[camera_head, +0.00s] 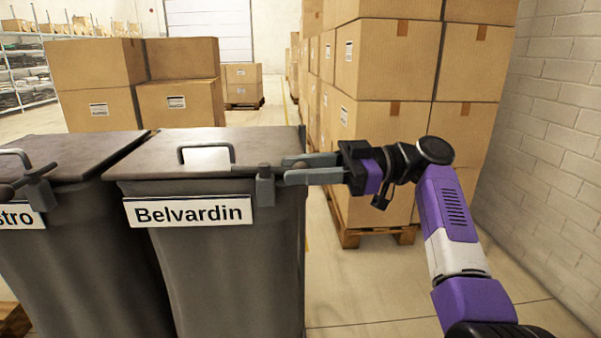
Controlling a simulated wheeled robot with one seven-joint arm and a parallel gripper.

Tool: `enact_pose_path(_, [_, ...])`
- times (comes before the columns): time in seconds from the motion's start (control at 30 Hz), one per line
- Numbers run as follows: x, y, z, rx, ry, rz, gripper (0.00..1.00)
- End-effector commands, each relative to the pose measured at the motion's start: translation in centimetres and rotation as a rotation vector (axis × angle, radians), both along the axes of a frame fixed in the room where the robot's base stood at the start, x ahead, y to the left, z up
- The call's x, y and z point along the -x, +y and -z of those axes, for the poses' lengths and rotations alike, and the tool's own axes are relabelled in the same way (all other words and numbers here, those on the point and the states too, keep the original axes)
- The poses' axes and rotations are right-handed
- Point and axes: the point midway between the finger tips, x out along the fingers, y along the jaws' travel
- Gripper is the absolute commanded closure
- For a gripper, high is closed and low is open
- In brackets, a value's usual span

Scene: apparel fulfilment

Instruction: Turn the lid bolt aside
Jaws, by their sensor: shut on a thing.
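The grey bin labelled Belvardin (225,260) stands upright with its flat lid (150,160) down. The lid bolt (265,188) is a small grey block at the bin's front top edge, right of the label (188,211). My gripper (286,169) comes in from the right, its two grey fingers pointing left. The fingertips reach the bolt's right side and are shut on the bolt. The part between the fingers is mostly hidden, so its angle is hard to tell.
A similar bin (60,260) with its own bolt (38,190) stands close on the left. Stacked cartons (385,60) on a pallet (350,235) rise behind my arm. A brick wall (550,130) is at the right. Floor at the lower right is clear.

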Motion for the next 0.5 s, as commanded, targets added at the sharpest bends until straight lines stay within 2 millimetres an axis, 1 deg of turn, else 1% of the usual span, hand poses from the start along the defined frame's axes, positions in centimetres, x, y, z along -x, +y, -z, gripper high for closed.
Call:
enact_pose_path(0.4, [-0.05,0.21,0.17,0.004,0.001,-0.003,1.0])
enact_pose_path(0.43, [-0.05,0.22,0.17,0.004,0.001,-0.003,0.68])
enact_pose_path(0.5, [-0.04,0.21,0.15,0.004,0.001,-0.003,0.54])
